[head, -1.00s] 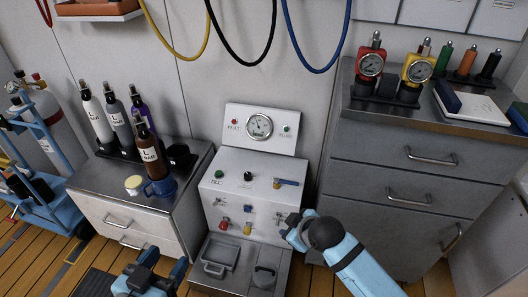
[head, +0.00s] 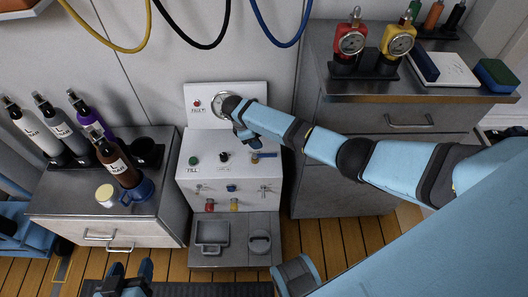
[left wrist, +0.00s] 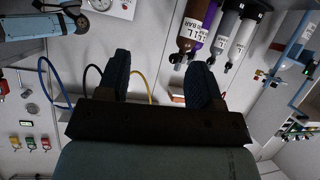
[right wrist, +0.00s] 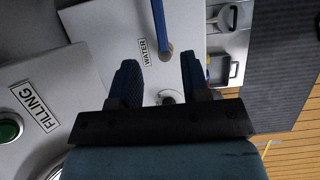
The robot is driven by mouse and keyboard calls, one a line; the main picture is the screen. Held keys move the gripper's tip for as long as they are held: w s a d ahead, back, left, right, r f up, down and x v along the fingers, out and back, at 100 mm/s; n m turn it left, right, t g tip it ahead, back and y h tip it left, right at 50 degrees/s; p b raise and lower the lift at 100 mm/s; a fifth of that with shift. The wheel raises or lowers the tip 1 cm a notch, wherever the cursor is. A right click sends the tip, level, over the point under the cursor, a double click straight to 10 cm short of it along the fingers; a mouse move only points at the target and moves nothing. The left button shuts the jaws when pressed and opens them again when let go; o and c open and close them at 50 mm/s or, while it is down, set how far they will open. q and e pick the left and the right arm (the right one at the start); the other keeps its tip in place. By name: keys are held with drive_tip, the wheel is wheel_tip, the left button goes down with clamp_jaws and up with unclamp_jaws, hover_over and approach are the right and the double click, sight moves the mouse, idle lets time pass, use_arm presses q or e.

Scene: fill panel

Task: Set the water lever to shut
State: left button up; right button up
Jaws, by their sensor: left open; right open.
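The water lever (head: 266,155) has a blue handle. It lies about level on the sloping top of the white fill panel (head: 180,180), pointing right from a brass pivot. In the right wrist view the blue handle (right wrist: 158,24) runs up from its pivot beside a WATER label. My right gripper (head: 245,137) is open over the panel top, just left of and above the lever. Its fingertips (right wrist: 160,66) point toward the pivot with nothing between them. My left gripper (head: 131,274) is open and empty low in front of the panel; its fingers show in the left wrist view (left wrist: 160,68).
A green button (head: 194,160) and a black knob (head: 223,157) sit left of the lever. A round gauge (head: 221,99) stands behind, partly covered by my right arm. A bottle cabinet (head: 150,215) is at left, a grey drawer cabinet (head: 340,180) at right. Hoses hang above.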

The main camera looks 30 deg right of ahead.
drive_tip(key=b, duration=0.1)
hover_over(267, 155)
drive_tip(key=w+a, duration=0.1)
drive_tip(key=a, duration=0.1)
wheel_tip(267, 155, down, 4)
drive_tip(key=shift+f, duration=0.1)
drive_tip(key=b+x, duration=0.1)
drive_tip(key=x, duration=0.2)
drive_tip(key=shift+f, duration=0.3)
use_arm(q)
drive_tip(key=shift+w+d+r+t+h, duration=0.2)
drive_tip(key=shift+w+d+r+t, duration=0.15)
drive_tip(key=shift+r, duration=0.2)
drive_tip(key=shift+w+d+r+t+h, duration=0.2)
drive_tip(key=shift+w+d+r+t, duration=0.15)
drive_tip(key=shift+r, duration=0.2)
drive_tip(key=shift+w+d+r+t+h, duration=0.25)
drive_tip(key=shift+r+t, duration=0.15)
drive_tip(key=shift+r, duration=0.15)
use_arm(e)
drive_tip(key=shift+d+f, duration=0.25)
drive_tip(key=shift+f, duration=0.15)
clamp_jaws()
